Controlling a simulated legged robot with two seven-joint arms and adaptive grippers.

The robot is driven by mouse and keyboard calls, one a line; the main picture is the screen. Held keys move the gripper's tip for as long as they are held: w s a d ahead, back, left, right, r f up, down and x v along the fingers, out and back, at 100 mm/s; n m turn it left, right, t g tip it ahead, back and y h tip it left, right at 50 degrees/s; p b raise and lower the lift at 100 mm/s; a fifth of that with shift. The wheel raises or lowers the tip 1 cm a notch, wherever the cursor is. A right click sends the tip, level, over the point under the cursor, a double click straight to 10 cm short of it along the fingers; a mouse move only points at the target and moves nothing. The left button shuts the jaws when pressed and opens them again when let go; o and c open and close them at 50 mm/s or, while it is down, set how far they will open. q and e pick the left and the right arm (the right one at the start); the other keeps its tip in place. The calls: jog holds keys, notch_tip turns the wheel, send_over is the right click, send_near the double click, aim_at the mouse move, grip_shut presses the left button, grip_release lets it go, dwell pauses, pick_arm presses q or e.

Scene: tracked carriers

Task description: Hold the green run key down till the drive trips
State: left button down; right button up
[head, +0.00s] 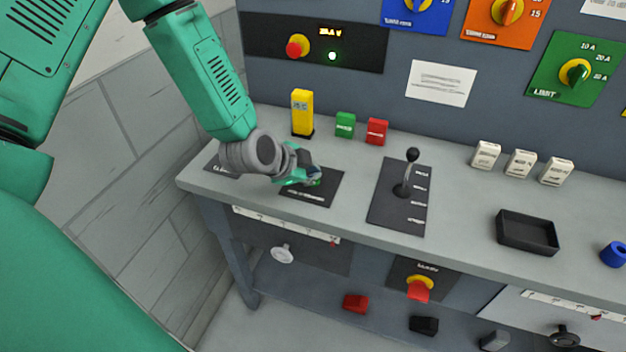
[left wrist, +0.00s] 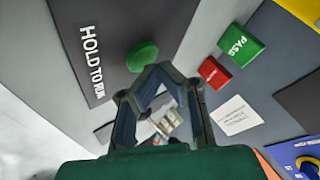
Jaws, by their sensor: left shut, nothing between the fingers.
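The green run key (left wrist: 142,56) is a round button on a black plate (left wrist: 105,35) lettered HOLD TO RUN in the left wrist view. In the head view the plate (head: 322,193) lies at the bench's left front, and my gripper mostly covers the key. My left gripper (head: 312,177) is shut and empty, its tips at the key. In the left wrist view the fingertips (left wrist: 156,70) overlap the key's lower edge. I cannot tell whether they press it. My right gripper is not in view.
A yellow block (head: 302,112), green block (head: 345,124) and red block (head: 377,131) stand behind the key. A lever (head: 408,175) stands to the right.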

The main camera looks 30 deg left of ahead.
pick_arm(q)
jog(key=shift+f+b, duration=0.35)
jog(key=shift+f, duration=0.2)
dwell(0.7)
dwell(3.3)
jog(key=shift+a+r+p, duration=0.1)
jog(key=shift+r+p, duration=0.8)
jog(key=shift+r, duration=0.05)
notch_tip(320, 180, up, 5)
jog(key=p, duration=0.4)
dwell(1.4)
